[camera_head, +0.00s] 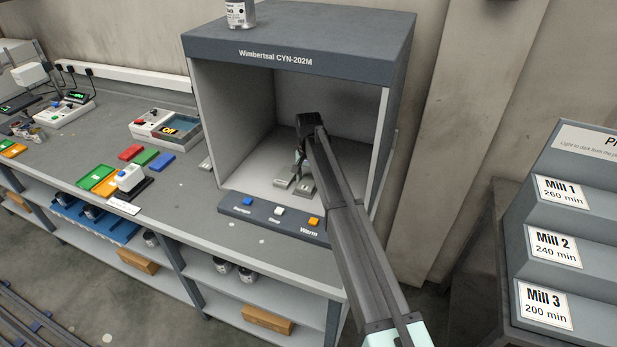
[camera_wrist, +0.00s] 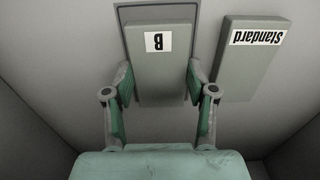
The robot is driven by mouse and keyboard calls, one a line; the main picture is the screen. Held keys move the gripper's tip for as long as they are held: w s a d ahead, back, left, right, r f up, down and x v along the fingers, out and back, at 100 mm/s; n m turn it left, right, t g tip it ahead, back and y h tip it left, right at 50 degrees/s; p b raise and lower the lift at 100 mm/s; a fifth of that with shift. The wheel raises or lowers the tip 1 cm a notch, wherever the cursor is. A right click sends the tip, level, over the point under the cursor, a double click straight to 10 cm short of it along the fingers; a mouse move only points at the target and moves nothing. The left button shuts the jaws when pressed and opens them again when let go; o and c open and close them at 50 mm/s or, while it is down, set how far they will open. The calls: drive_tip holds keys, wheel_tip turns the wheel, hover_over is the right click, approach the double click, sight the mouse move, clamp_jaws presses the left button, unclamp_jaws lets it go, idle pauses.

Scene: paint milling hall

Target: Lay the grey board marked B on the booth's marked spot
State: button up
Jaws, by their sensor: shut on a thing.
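The grey board marked B (camera_wrist: 160,75) is between the fingers of my gripper (camera_wrist: 159,88) in the wrist view, and the gripper is shut on its sides. Its label reads upside down there. The board lies over a darker rectangle, the marked spot (camera_wrist: 160,11), whose edge shows beyond the board's far end and sides. I cannot tell whether the board touches the floor. A grey board marked Standard (camera_wrist: 246,65) lies to the right, apart from it. In the head view my arm reaches into the open booth (camera_head: 235,130), its end low over the booth floor.
The booth's front panel (camera_head: 262,222) carries blue, white and orange buttons. A can (camera_head: 240,14) stands on the booth's top. Coloured boards (camera_head: 147,157) and a small device (camera_head: 129,178) lie on the bench to the left. The booth's side walls stand close around the gripper.

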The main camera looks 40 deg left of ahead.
sight(309, 181)
drive_tip(key=shift+f, duration=0.15)
drive_tip(key=o, duration=1.2)
wheel_tip(309, 181, up, 12)
drive_tip(key=b, duration=0.3)
drive_tip(key=shift+r, duration=0.2)
